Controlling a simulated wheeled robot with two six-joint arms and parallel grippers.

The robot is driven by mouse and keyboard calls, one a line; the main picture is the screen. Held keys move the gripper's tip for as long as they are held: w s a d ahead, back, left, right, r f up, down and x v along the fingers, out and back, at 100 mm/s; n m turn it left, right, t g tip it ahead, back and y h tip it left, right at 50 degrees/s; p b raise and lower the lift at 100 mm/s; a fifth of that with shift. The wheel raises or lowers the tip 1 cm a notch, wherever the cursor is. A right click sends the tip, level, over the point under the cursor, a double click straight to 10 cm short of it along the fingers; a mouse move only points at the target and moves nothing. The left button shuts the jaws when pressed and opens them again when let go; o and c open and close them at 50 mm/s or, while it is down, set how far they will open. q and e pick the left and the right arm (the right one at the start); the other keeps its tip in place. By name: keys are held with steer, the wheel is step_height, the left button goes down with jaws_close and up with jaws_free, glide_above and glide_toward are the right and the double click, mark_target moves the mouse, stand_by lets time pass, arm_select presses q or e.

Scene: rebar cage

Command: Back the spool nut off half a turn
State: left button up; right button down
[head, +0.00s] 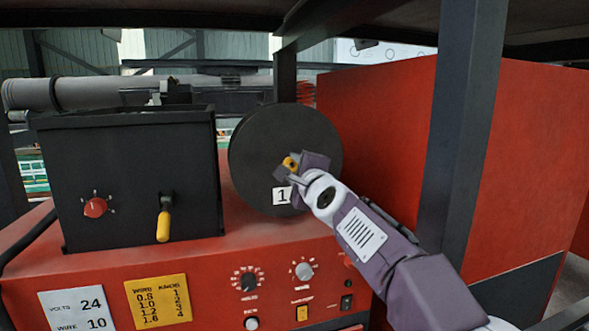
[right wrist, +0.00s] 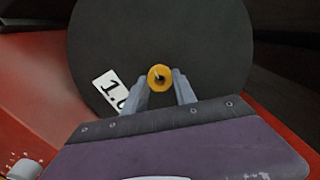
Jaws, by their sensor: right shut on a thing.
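The spool (head: 255,150) is a large dark disc standing upright on the red machine, with a white label (head: 281,195) showing a "1" low on its face. The spool nut (head: 291,163) is a small yellow knob at the disc's centre. My right gripper (head: 294,166) reaches in from the lower right and is shut on the nut. In the right wrist view the nut (right wrist: 160,77) sits between the two grey fingers (right wrist: 160,85), and the label (right wrist: 108,91) looks tilted. My left gripper is not in either view.
A black box (head: 130,180) with a red knob (head: 95,207) and a yellow-handled lever (head: 164,222) stands left of the spool. A dark post (head: 463,120) rises close to the right of my right arm, before a red cabinet (head: 380,130). A dark beam runs overhead.

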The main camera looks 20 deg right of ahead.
steer(key=n, duration=0.5)
steer(key=shift+n, duration=0.3)
steer(key=n+b, duration=0.1)
steer(key=n, duration=0.4)
steer(key=n+b, duration=0.1)
steer(key=n, duration=0.3)
steer(key=shift+b, duration=0.3)
steer(key=n+b, duration=0.1)
steer(key=n, duration=0.2)
steer(key=shift+n+b, duration=0.3)
steer(key=n+b, duration=0.1)
steer(key=n, duration=0.2)
steer(key=shift+r, duration=0.1)
steer(key=shift+n+b, duration=0.35)
steer(key=shift+n, duration=0.95)
steer(key=shift+r+n, duration=0.1)
steer(key=shift+n, duration=0.2)
